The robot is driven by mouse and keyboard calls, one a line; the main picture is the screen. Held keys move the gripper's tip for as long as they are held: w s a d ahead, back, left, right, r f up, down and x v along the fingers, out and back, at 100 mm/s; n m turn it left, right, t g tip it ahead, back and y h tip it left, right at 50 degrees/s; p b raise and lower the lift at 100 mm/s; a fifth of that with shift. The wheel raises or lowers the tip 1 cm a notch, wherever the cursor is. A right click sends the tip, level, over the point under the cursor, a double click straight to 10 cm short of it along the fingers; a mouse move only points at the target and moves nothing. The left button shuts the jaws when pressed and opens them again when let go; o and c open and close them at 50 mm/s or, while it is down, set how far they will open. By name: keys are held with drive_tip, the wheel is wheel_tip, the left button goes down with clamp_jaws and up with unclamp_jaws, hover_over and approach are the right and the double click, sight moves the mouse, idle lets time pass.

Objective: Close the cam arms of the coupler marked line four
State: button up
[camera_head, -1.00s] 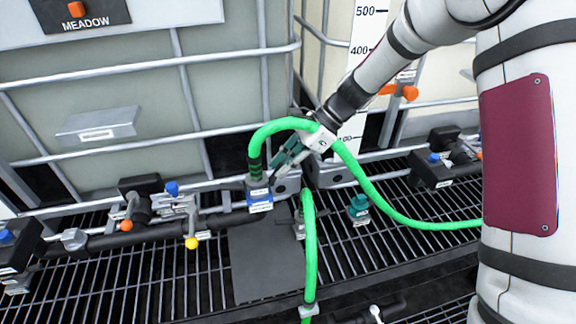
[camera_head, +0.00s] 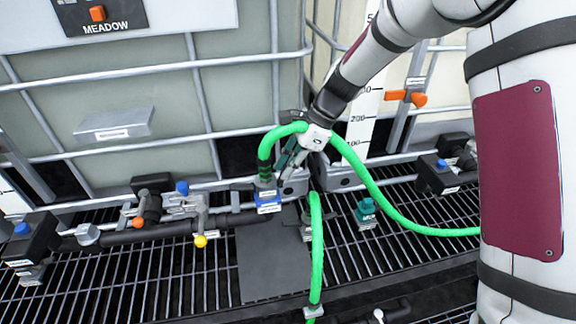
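A blue coupler (camera_head: 268,203) with a white label sits at the end of a green hose (camera_head: 284,129) that arches over from the right. The label is too small to read, so I cannot tell its line number. The coupler's cam arms cannot be made out clearly. My gripper (camera_head: 286,166) points down and left, just right of and above the blue coupler, beside the hose. Its fingers are partly hidden by the hose and my wrist. I cannot tell whether they are open or touching anything.
A second green hose (camera_head: 317,255) runs down in front of the coupler's right side. A teal fitting (camera_head: 366,212) stands on the grating to the right. Valves with a yellow knob (camera_head: 200,241) and a blue knob (camera_head: 182,188) lie left. A tote cage (camera_head: 150,65) rises behind.

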drive_tip(key=o, duration=0.3)
drive_tip(key=shift+f, duration=0.1)
drive_tip(key=v, duration=1.2)
